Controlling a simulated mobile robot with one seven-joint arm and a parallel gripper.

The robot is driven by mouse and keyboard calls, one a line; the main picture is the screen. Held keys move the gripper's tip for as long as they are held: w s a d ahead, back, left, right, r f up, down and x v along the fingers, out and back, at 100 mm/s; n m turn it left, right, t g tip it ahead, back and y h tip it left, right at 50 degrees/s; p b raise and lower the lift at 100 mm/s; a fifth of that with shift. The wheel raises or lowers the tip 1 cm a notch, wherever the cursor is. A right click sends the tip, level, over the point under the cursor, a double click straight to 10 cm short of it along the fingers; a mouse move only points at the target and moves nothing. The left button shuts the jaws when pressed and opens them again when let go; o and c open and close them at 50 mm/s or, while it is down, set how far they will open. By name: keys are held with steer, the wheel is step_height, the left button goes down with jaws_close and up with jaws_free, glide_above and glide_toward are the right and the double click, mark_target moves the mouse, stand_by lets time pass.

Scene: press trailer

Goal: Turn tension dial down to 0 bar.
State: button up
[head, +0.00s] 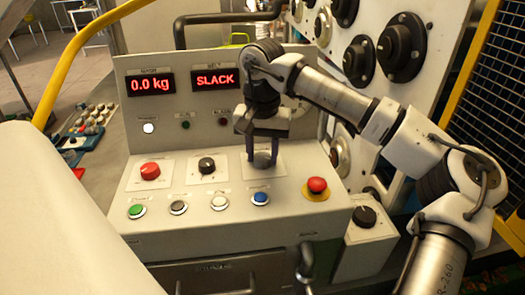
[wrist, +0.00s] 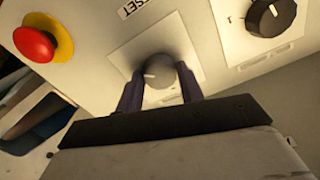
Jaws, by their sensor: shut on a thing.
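My gripper (head: 262,156) is over the rightmost of three dials on the sloping console. Its two fingers straddle a grey round dial (head: 263,161) on a white square plate. In the wrist view, my gripper (wrist: 160,88) is shut on the grey dial (wrist: 158,70), with one finger at each side. A pale pointer mark shows on the dial's left part. Its scale and label are hidden or too small to read, so I cannot confirm its name. The left display (head: 152,84) reads 0.0 kg and the right display (head: 214,80) reads SLACK.
A black dial (head: 207,165) and a red dial (head: 150,171) sit left of the gripped one. A red mushroom button (head: 317,185) on yellow is close at right. A blue button (head: 260,199) is just in front. A panel of large black knobs (head: 359,60) stands behind my arm.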

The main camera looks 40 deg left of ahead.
mark_target(262, 157)
steer(key=shift+r, duration=0.1)
steer(key=o, duration=1)
step_height(262, 157, up, 14)
steer(key=shift+f+b, duration=0.15)
steer(key=shift+b, duration=0.65)
steer(key=shift+s, duration=0.1)
